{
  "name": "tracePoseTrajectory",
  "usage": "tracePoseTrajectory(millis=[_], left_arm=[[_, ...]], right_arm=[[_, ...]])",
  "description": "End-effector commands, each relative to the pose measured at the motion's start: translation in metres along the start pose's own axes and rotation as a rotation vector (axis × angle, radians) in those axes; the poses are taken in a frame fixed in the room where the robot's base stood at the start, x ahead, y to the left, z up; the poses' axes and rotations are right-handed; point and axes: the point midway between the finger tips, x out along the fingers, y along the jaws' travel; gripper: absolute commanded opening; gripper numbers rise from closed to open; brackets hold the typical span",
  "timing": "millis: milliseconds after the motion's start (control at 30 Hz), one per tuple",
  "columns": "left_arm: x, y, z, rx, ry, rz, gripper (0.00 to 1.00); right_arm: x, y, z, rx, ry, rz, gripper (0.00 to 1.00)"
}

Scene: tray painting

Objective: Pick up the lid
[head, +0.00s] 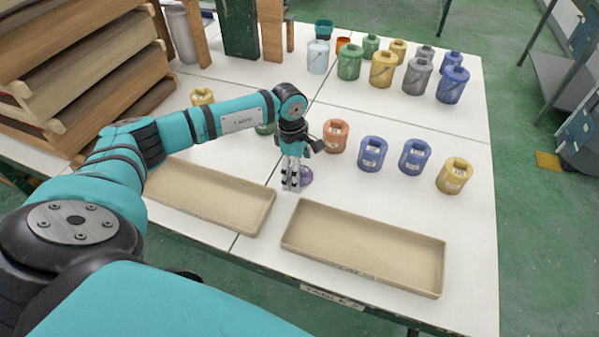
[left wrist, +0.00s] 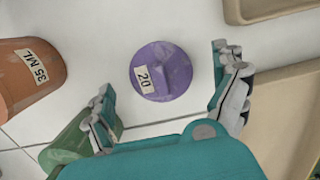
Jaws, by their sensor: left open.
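The lid is a round purple disc with a raised grip and a label reading 20. It lies on the white table, and the lid (left wrist: 161,71) shows whole in the left wrist view. In the head view only part of the lid (head: 306,176) shows behind my left gripper (head: 291,186). In the left wrist view my left gripper (left wrist: 168,95) is open, with one finger on each side of the lid and clear gaps to it. Nothing is held. My right gripper is in neither view.
Two tan trays (head: 362,285) (head: 262,220) lie in front. An orange pot (head: 335,136), blue and yellow pots stand right of the gripper. A green pot (left wrist: 72,146) is close to one finger. Lidded cans (head: 383,69) stand behind. Wooden shelving (head: 75,60) is at left.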

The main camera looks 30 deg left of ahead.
Motion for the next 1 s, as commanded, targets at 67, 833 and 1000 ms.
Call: tracePoseTrajectory(millis=[67,833,1000], left_arm=[[0.0038,0.0002,-0.0002,0.0,0.0,0.001,0.97],[0.004,0.0002,-0.0002,-0.001,0.0,0.001,0.44],[0.0013,0.0005,0.0002,0.0,0.0,0.002,0.44]], right_arm=[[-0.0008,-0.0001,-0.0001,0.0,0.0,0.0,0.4],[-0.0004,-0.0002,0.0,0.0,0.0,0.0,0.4],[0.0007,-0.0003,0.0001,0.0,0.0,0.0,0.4]])
